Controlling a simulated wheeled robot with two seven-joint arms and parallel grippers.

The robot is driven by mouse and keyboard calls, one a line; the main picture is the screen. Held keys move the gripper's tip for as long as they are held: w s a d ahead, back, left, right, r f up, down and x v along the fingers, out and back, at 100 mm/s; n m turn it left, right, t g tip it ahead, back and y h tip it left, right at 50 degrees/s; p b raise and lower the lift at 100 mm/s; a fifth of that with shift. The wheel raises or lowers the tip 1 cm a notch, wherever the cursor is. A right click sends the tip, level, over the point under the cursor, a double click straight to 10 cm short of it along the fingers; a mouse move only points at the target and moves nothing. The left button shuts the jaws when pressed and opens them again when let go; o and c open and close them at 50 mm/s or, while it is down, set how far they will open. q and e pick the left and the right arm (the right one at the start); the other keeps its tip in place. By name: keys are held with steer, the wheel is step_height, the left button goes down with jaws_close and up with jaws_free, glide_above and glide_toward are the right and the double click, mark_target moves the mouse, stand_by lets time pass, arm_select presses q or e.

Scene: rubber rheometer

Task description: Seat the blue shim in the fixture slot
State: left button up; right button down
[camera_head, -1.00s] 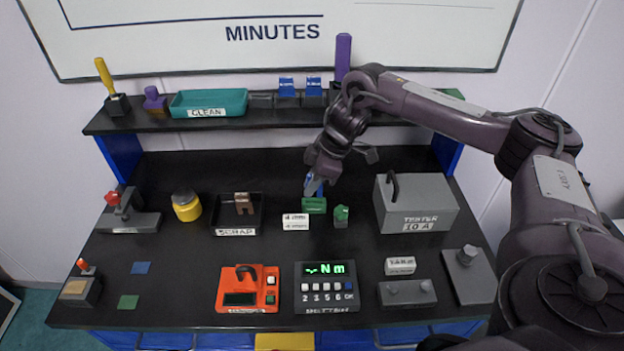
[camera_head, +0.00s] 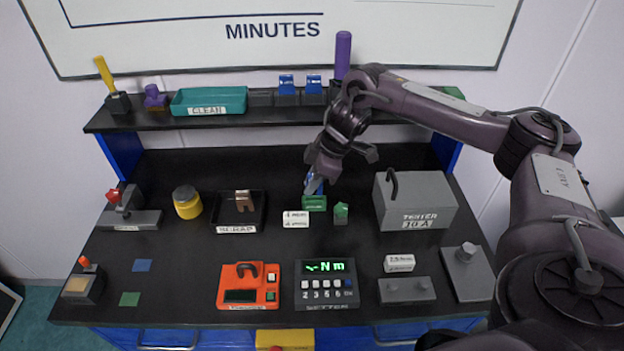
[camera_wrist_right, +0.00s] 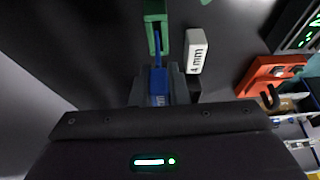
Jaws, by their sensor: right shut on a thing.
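The blue shim (camera_wrist_right: 158,82) is held between the fingers of my right gripper (camera_wrist_right: 160,92), which is shut on it. The green fixture (camera_wrist_right: 156,12) is just beyond the fingertips in the wrist view. The shim's thin far end reaches the fixture's slot in that view. I cannot tell how deep it sits. In the head view my right gripper (camera_head: 314,184) is right above and behind the green fixture (camera_head: 314,204), and it mostly hides the shim. My left gripper is not in view.
A white label block (camera_head: 295,219) and a small green-topped piece (camera_head: 340,213) stand close to the fixture. The grey tester box (camera_head: 413,203) is to the right, the scrap tray (camera_head: 238,226) to the left. The shelf (camera_head: 220,120) runs behind.

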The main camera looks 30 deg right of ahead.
stand_by(0.4)
steer(key=shift+p, duration=0.6)
stand_by(0.6)
steer(key=shift+f+b, duration=0.7)
steer(key=shift+f, duration=0.75)
steer(key=c, duration=1.3)
jaws_free()
steer(key=b+v, duration=0.2)
steer(key=v, duration=0.4)
steer(key=shift+d+r, duration=0.2)
steer(key=shift+r, duration=0.2)
steer(key=shift+s+d+r, duration=0.1)
steer(key=shift+s+r, duration=0.05)
steer(key=shift+r, duration=0.3)
